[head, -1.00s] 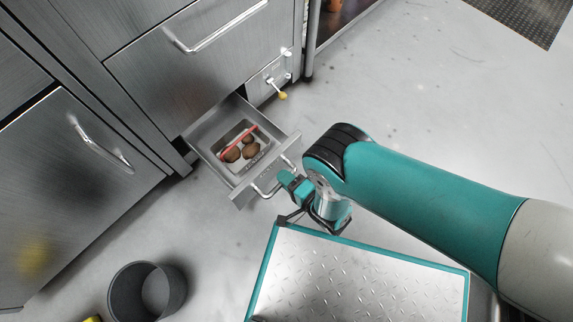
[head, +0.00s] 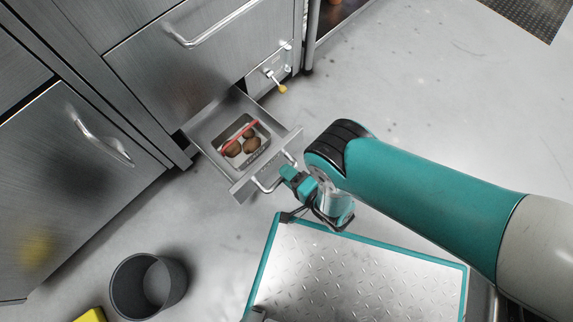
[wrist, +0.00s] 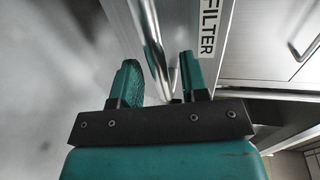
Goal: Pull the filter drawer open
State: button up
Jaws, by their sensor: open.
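The filter drawer (head: 205,128) stands pulled well out of the steel cabinet in the head view. Its front carries a bar handle (head: 268,186), and the wrist view shows a FILTER label (wrist: 208,27) on that front. My gripper (wrist: 160,68) is open, with the handle bar (wrist: 150,40) running between its two fingers in the wrist view. I cannot tell whether either finger touches the bar. In the head view my gripper (head: 287,172) is at the handle's right end, and my arm hides part of the surroundings.
A small pan (head: 262,150) with brown lumps and a red strip lies in the drawer. A yellow-tipped valve lever (head: 282,89) sticks out above it. A dark bin (head: 178,283) stands on the floor at lower left, with a yellow object (head: 90,315) beside it. Floor left of the drawer is clear.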

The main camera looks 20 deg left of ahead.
jog(key=p+v, duration=0.8)
jog(key=v, duration=0.8)
jog(key=shift+d, duration=0.3)
jog(key=shift+s, duration=0.1)
